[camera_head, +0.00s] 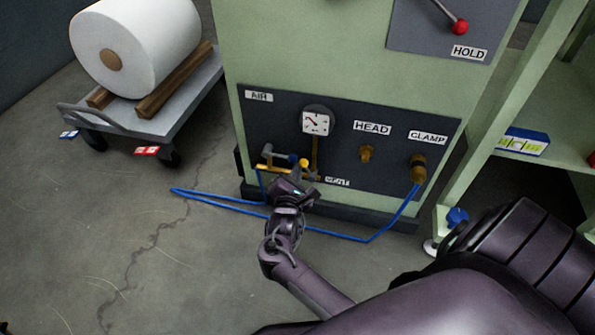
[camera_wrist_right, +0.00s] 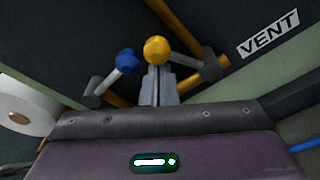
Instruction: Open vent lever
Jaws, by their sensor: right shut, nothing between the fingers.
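The vent lever ends in a yellow ball knob (camera_head: 304,163), low on the dark panel beside the small label at its lower edge. In the right wrist view the yellow knob (camera_wrist_right: 157,49) is on an arm running right to a grey hub, near the VENT label (camera_wrist_right: 268,35). My right gripper (camera_head: 297,176) is at the lever; its fingers (camera_wrist_right: 158,85) are shut and empty, with the tips right at the yellow knob. I cannot tell whether they touch. The gripper body hides part of the valve. My left gripper is out of view.
A second lever with a blue knob (camera_wrist_right: 127,61) sits close left of the yellow one. A gauge (camera_head: 317,122) and brass fittings (camera_head: 366,153) are on the panel. A blue hose (camera_head: 372,237) loops on the floor. A cart (camera_head: 187,108) with a white roll stands left.

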